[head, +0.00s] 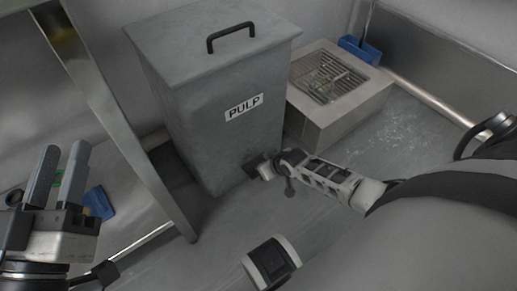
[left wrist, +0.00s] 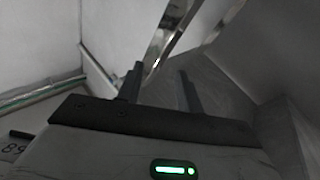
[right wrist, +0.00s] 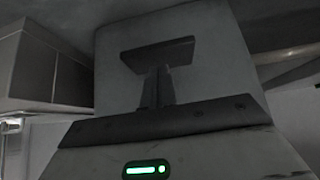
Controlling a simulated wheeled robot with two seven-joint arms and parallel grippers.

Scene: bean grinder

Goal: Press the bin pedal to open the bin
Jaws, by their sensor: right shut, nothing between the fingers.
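The grey bin (head: 205,125) with a PULP label (head: 244,107) stands on the floor, its lid (head: 215,45) down and its black handle on top. A small dark pedal (head: 254,163) sticks out low at the bin's front. In the right wrist view the pedal (right wrist: 158,54) is a wide dark plate just past my fingertips. My right gripper (head: 262,170) is shut and empty, its tips at the pedal; whether they touch cannot be told. It also shows in the right wrist view (right wrist: 158,75). My left gripper (head: 60,165) is open and empty, far left of the bin.
A low metal box with a grille (head: 325,78) stands right of the bin. A metal post (head: 125,125) rises close to the bin's left side. Blue objects (head: 360,50) lie near the wall. The floor in front is mostly clear.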

